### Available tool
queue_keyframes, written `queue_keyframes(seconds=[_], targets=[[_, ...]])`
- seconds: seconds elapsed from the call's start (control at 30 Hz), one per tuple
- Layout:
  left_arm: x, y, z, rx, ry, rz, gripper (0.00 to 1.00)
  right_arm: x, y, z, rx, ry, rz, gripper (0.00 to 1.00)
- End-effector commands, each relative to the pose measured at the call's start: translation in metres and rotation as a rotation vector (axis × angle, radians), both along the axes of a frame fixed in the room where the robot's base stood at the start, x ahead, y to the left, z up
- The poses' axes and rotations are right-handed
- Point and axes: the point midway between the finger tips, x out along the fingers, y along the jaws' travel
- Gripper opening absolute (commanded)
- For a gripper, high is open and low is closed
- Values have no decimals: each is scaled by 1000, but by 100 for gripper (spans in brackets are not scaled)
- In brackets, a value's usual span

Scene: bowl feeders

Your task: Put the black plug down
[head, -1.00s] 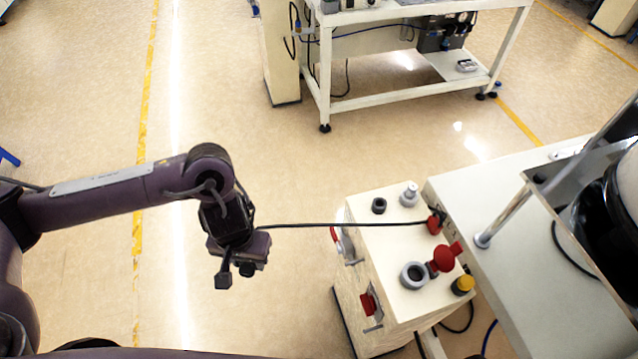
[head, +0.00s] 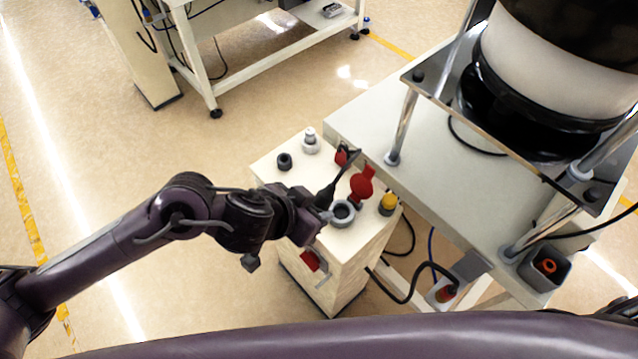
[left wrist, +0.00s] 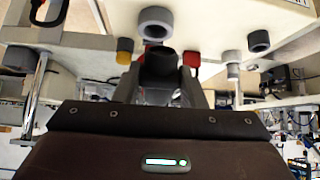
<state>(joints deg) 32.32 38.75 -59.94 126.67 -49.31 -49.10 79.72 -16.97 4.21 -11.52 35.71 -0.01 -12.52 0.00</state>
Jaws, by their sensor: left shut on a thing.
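The black plug (head: 326,196) is in the jaws of my left gripper (head: 318,217), which is shut on it. Its black cable runs up to the red connector (head: 342,156) on the cream box (head: 346,246). In the head view the plug is close to the grey ring socket (head: 342,213) on the box top. In the left wrist view the black plug (left wrist: 160,62) shows between the fingers, and the grey ring socket (left wrist: 157,22) lies just beyond it. I cannot tell whether they touch. My right gripper is not in view.
A hinged red cap (head: 362,183) and a yellow button (head: 388,204) stand beside the socket. A black ring (head: 284,161) and a grey knob (head: 310,143) are at the far side of the box top. A white table (head: 430,140) with a bowl feeder adjoins the box.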

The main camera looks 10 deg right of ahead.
Motion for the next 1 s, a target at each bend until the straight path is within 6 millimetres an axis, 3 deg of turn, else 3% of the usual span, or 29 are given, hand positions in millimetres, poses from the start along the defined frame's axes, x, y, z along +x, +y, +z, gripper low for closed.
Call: queue_keyframes(seconds=[0.13,0.27,0.4,0.6,0.77,1.0], targets=[[19,-24,19,-202,-131,-154,8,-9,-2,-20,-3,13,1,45],[52,-31,52,-428,-271,-238,8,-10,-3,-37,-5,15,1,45],[86,-12,80,-589,-401,-191,8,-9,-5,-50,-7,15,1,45],[112,18,95,-656,-507,-87,8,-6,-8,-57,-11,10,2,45],[116,24,74,-660,-518,-67,8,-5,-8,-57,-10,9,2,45],[116,23,10,-658,-519,-67,8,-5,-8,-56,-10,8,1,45]])
